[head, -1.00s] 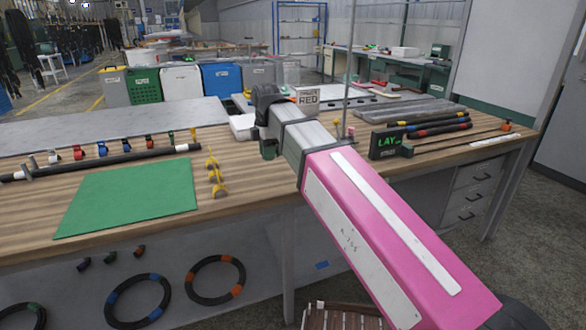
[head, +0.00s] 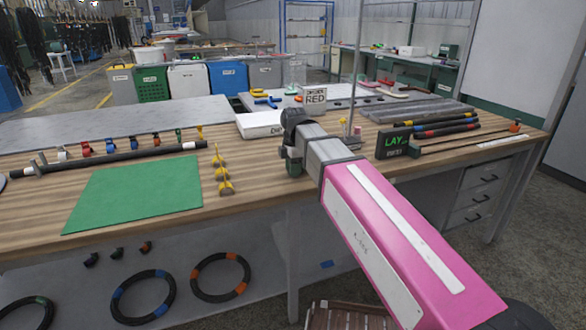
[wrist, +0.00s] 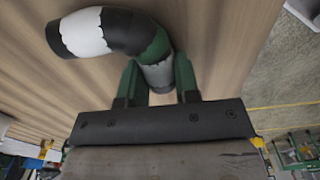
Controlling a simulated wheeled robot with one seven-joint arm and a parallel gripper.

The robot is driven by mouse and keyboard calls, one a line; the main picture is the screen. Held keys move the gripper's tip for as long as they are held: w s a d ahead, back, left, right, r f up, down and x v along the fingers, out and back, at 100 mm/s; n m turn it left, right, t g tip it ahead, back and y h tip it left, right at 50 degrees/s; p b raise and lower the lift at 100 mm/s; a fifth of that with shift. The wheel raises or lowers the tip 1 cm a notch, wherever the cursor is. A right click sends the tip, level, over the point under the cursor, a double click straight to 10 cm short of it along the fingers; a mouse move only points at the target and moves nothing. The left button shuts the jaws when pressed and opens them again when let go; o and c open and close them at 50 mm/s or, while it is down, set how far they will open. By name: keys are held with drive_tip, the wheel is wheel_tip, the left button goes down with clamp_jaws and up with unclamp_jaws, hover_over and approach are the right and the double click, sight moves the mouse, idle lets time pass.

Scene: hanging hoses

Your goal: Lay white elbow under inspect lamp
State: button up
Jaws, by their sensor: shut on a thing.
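My gripper (head: 291,165) is over the wooden bench (head: 255,185), to the right of the green mat, and seems low above the wood. In the wrist view its green fingers (wrist: 158,80) are shut on the grey end of a bent elbow. The white elbow (wrist: 88,36) has a broad white band near a black end, with dark and green parts along the bend. The elbow cannot be made out clearly in the head view. No lamp head is visible; a thin upright post (head: 357,70) runs out of the top of the head view.
A green mat (head: 135,195) lies left. Yellow holders (head: 222,175) stand beside it. A LAY sign (head: 398,142) and banded hoses (head: 446,130) are to the right. Bare wood lies around my gripper.

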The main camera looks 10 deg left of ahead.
drive_tip(key=o, duration=0.9)
drive_tip(key=shift+f, duration=0.1)
wheel_tip(320, 180, up, 12)
drive_tip(key=shift+d+r, duration=0.1)
drive_tip(key=shift+r, duration=0.05)
idle(0.4)
